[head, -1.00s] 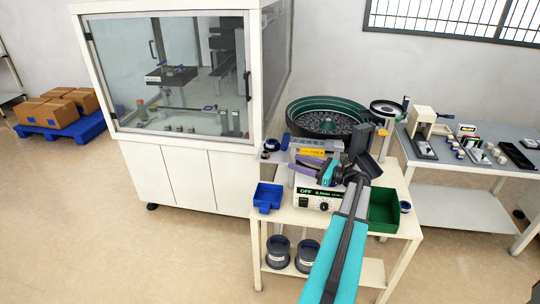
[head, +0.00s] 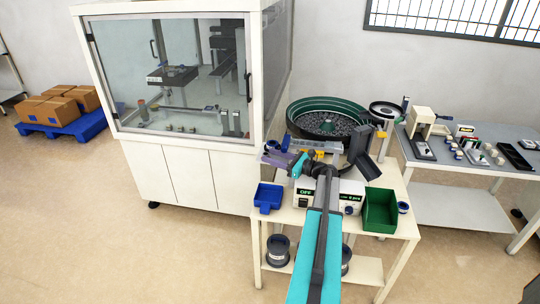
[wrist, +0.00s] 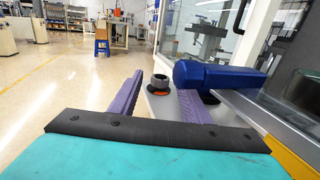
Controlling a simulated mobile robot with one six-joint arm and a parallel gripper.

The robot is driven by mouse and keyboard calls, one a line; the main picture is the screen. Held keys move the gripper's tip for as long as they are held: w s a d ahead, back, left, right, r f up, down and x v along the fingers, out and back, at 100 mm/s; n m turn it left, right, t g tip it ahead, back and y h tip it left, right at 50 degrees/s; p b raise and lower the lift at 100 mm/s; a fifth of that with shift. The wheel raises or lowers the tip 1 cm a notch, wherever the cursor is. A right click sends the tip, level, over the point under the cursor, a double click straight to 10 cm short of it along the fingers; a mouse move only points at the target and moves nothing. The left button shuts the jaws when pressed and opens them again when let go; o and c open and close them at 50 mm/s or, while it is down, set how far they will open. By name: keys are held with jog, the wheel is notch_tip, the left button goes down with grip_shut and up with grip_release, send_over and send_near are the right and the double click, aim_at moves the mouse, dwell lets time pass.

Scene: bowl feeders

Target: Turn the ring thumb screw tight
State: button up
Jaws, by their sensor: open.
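My gripper (head: 273,157) points left over the feeder table, with its two purple fingers apart and nothing held between them. I cannot tell for sure which part is the ring thumb screw; my arm and gripper hide part of this area in the head view.
The green bowl feeder (head: 325,118) stands behind my gripper. A control box (head: 335,194) reading OFF is under my arm. A blue bin (head: 268,197) and a green bin (head: 380,208) sit at the table front. A glazed white cabinet (head: 185,170) stands close on the left.

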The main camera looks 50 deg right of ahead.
jog(key=shift+w+a, duration=0.15)
jog(key=shift+w, duration=0.45)
jog(key=c, duration=1)
jog(key=shift+a, duration=0.2)
jog(key=shift+c, duration=0.2)
jog(key=shift+d+f, duration=0.1)
